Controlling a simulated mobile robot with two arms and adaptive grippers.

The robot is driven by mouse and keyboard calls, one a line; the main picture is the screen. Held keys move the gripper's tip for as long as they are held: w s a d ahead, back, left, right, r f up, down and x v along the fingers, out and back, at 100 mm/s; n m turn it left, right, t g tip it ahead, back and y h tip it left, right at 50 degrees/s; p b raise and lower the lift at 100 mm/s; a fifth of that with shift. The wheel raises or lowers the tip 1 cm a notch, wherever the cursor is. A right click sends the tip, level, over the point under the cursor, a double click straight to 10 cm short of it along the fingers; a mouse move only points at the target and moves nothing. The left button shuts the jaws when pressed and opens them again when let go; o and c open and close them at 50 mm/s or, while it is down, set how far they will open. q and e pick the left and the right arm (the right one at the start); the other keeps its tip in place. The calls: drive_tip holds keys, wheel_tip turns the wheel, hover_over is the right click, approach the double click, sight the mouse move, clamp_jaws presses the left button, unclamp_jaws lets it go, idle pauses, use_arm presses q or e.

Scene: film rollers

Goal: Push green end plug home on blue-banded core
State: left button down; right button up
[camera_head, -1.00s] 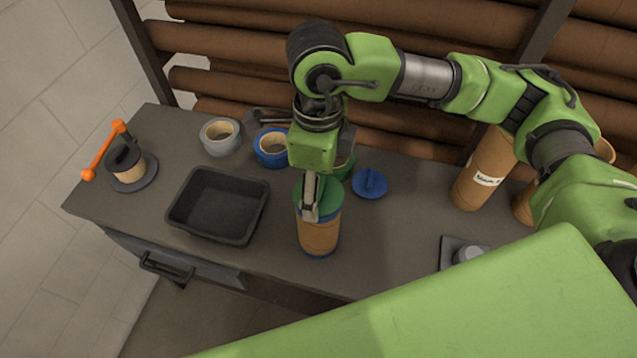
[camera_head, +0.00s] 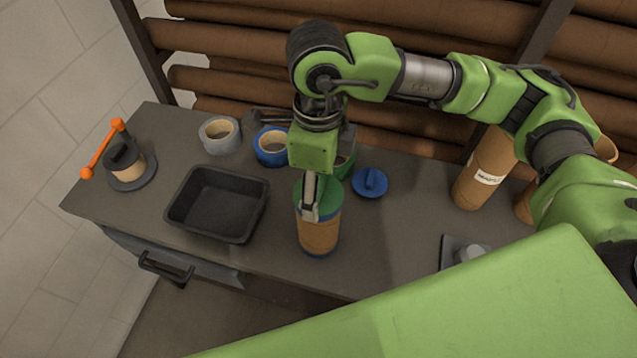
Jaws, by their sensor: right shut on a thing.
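The blue-banded core (camera_head: 319,238) is a brown cardboard tube standing upright near the front edge of the bench, with blue at its top and bottom. The green end plug (camera_head: 328,193) sits at the core's top end. How deep it sits is hard to tell, as my gripper covers part of it. My right gripper (camera_head: 310,212) points down from above and is shut on the green end plug, its fingers in front of the core's upper part. My left gripper is not in view.
A black tray (camera_head: 178,206) stands left of the core. A blue plug (camera_head: 370,183) lies to the right. Grey tape (camera_head: 220,135), blue tape (camera_head: 272,147) and an orange-handled device (camera_head: 127,165) are farther left. A labelled brown tube (camera_head: 484,175) stands right. A grey scale-like block (camera_head: 464,251) lies front right.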

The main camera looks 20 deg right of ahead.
drive_tip(key=o, duration=1.2)
drive_tip(key=shift+c, duration=0.2)
drive_tip(key=shift+o, duration=0.2)
drive_tip(key=o, duration=0.4)
drive_tip(key=shift+o, duration=0.2)
drive_tip(key=shift+r, duration=0.1)
drive_tip(key=shift+r+p, duration=1.45)
drive_tip(key=shift+r, duration=2)
